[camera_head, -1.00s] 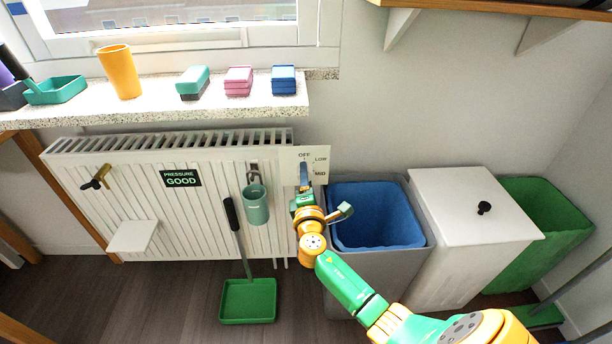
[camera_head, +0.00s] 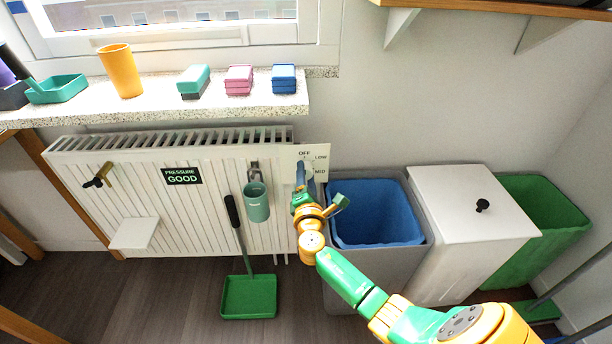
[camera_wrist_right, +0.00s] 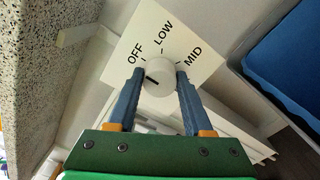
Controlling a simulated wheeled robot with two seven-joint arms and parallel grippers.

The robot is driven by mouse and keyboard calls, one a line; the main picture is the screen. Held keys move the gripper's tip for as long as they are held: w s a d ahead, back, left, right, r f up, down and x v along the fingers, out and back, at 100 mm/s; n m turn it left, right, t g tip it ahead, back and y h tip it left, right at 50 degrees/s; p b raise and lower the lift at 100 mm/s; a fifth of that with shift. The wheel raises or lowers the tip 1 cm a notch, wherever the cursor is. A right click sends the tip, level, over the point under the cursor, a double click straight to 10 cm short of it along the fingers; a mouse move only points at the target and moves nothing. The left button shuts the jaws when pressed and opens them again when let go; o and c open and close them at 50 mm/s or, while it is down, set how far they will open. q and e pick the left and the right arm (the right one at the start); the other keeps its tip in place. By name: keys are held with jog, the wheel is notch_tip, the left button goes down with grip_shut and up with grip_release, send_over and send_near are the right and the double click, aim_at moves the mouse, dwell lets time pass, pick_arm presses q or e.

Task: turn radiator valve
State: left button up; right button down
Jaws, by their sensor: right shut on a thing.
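The radiator valve is a round white knob (camera_wrist_right: 158,75) on a white plate (camera_wrist_right: 193,50) marked OFF, LOW and MID. The plate (camera_head: 319,153) also shows in the head view at the radiator's right end. My right gripper (camera_wrist_right: 160,77) is shut on the knob, with one blue finger on each side of it. The knob's short dark mark points to the left in the wrist view, nearest the OFF label. In the head view my right gripper (camera_head: 301,172) covers most of the knob. My left gripper is not in view.
The white radiator (camera_head: 210,220) carries a teal cup (camera_head: 257,203) just left of the plate. A green dustpan (camera_head: 249,297) stands below. A grey bin with a blue liner (camera_head: 374,212) is close to my right arm. The stone sill (camera_head: 150,113) overhangs the radiator.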

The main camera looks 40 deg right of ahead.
jog(key=shift+f, duration=0.15)
jog(key=c, duration=0.6)
grip_release()
jog(key=o, duration=0.3)
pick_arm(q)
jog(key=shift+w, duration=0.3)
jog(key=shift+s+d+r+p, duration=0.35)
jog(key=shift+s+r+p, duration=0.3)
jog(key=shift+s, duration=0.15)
pick_arm(e)
jog(key=v, duration=0.7)
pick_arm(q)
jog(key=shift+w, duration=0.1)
pick_arm(e)
jog(key=shift+s, duration=0.1)
